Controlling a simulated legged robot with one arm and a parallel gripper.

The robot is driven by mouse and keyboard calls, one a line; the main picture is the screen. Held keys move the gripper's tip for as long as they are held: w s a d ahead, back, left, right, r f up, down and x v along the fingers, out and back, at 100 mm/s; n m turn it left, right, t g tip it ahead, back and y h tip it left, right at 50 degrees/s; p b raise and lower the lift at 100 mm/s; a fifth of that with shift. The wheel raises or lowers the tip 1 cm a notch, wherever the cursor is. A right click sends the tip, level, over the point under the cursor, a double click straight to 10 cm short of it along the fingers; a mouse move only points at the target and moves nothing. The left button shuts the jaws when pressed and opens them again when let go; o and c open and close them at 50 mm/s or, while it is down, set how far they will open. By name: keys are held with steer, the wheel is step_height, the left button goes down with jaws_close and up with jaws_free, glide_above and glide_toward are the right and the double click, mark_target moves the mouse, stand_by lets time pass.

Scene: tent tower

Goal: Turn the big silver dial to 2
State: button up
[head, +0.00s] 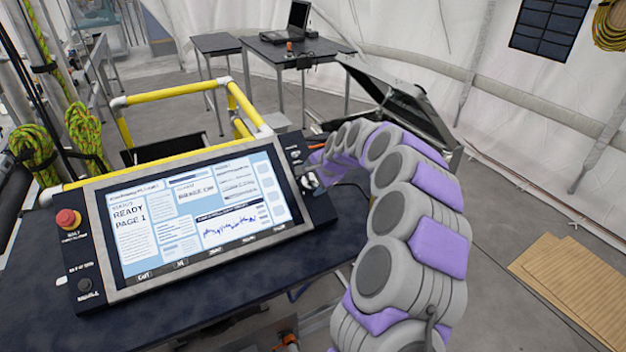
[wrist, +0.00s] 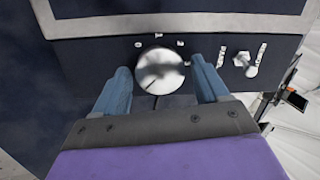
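The big silver dial (wrist: 160,71) is in the wrist view, round and bright, on the dark panel below the screen's metal frame. Small white marks sit around its upper side, too blurred to read. A dark line shows at its lower edge. My gripper (wrist: 162,80) has its two blue fingers apart, one on each side of the dial. A gap shows on the left; the right finger is very close to the rim, and I cannot tell if it touches.
A toggle switch (wrist: 245,62) stands right of the dial. The console screen (head: 200,215) reads "READY PAGE 1". A red stop button (head: 68,219) is on its left. Yellow rails (head: 165,92) stand behind, and an open dark case (head: 400,95) lies behind my arm.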

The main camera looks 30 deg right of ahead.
steer(key=shift+d, duration=0.1)
steer(key=c, duration=0.9)
steer(key=shift+o, duration=0.2)
